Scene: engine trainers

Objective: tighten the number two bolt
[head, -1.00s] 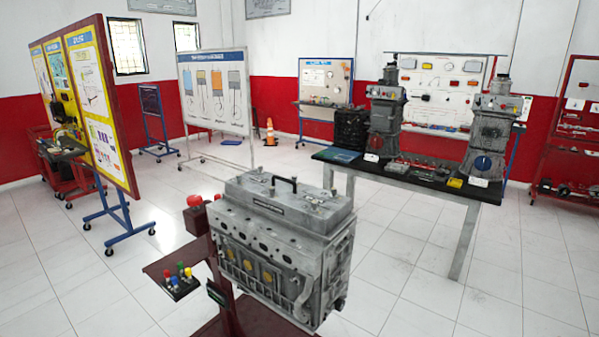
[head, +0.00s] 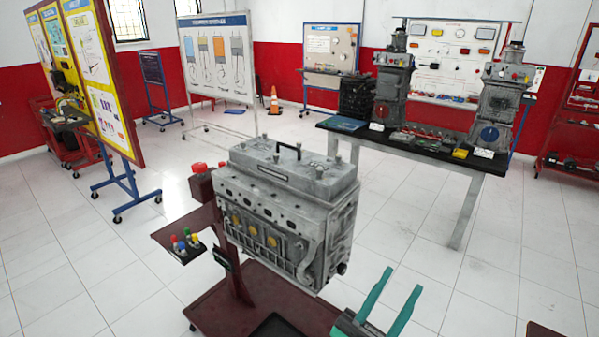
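A grey engine block (head: 280,215) stands on a dark red wheeled stand (head: 240,305) in the middle of the view. Its grey top cover (head: 290,175) has a black handle (head: 288,147) and several upright bolts, one of them a bolt (head: 319,172) near the front right. I cannot read any bolt numbers, so I cannot tell which is number two. My gripper (head: 403,279) has two teal fingers. They are spread apart with nothing between them, at the lower right, to the right of the engine and apart from it in the picture.
A small tray with coloured-handled pieces (head: 185,244) sits on the stand's left shelf, near a red knob (head: 198,168). A black-topped bench (head: 455,163) with grey machines stands behind right. Display boards stand at the back and left.

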